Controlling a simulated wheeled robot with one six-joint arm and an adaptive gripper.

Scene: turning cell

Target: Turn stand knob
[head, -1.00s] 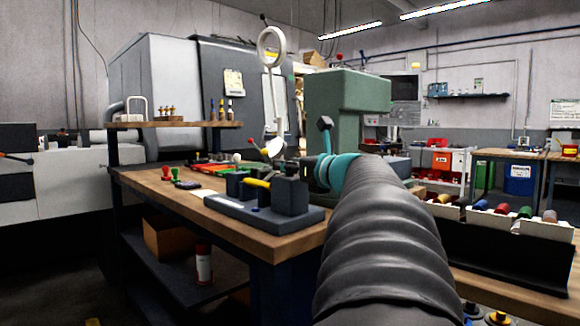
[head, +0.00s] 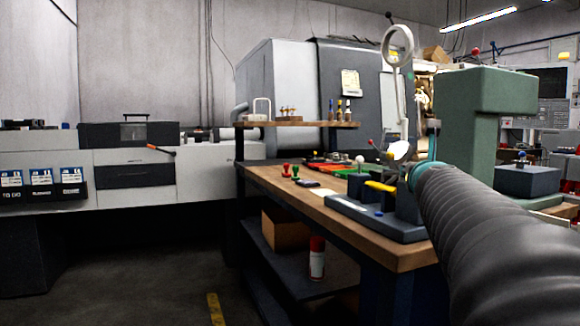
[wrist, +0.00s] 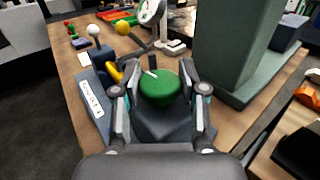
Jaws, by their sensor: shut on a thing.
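A round green knob (wrist: 160,90) with a small white mark sits on top of a dark blue-grey stand (wrist: 165,124) in the wrist view. My gripper (wrist: 160,73) is shut on the knob, with one finger at its left side and one at its right. The stand's long base (head: 352,211) shows on the wooden bench in the head view, with a yellow part (head: 381,187) on it. In the head view my own arm covers the knob and most of my gripper.
A green column machine (wrist: 232,50) stands close to the right of my gripper. A white-rimmed round instrument (wrist: 150,12) and balls on rods stand beyond the stand. The wooden bench (head: 400,253) has a free front edge. Floor at left is open.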

